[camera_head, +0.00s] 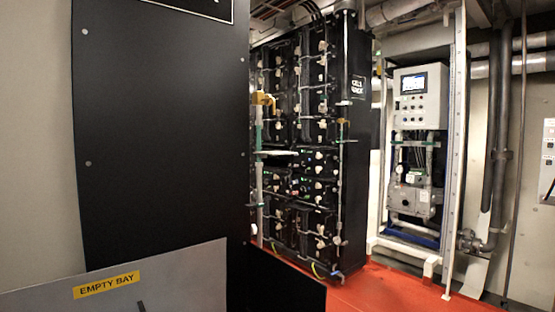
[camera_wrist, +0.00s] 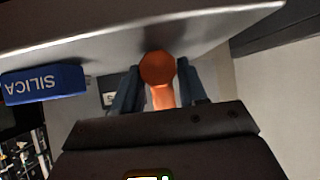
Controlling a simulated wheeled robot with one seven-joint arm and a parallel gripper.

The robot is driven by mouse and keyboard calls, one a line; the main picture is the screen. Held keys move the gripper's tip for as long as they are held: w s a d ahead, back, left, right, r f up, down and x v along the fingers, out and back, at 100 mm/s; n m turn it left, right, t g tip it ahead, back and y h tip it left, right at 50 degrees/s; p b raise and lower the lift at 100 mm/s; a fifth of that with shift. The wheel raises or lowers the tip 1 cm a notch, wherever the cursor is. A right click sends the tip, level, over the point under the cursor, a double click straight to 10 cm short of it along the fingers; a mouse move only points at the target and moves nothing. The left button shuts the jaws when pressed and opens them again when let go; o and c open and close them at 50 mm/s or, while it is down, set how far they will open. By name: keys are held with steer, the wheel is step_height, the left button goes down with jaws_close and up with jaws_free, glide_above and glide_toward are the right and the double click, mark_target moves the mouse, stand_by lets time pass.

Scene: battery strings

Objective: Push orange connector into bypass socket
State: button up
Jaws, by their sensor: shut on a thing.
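An orange part (camera_wrist: 157,68) with a round head and a narrower stem, which looks like the orange connector, shows in the wrist view. My gripper (camera_wrist: 159,80) is shut on it, with one dark finger on each side. Its round head overlaps the lower edge of a grey metal surface (camera_wrist: 215,22); I cannot tell whether they touch. No bypass socket can be made out in either view. My gripper and the orange part do not show in the head view.
A blue block marked SILICA (camera_wrist: 42,84) is left of my gripper. In the head view, a grey panel labelled EMPTY BAY (camera_head: 190,280) stands before a tall black panel (camera_head: 160,130). A black battery rack (camera_head: 352,170) and control cabinet (camera_head: 420,110) stand behind. Red floor (camera_head: 400,290) is clear at right.

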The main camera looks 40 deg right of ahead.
steer(key=shift+r+p, duration=2.05)
steer(key=shift+r, duration=0.35)
steer(key=shift+s+f, duration=0.1)
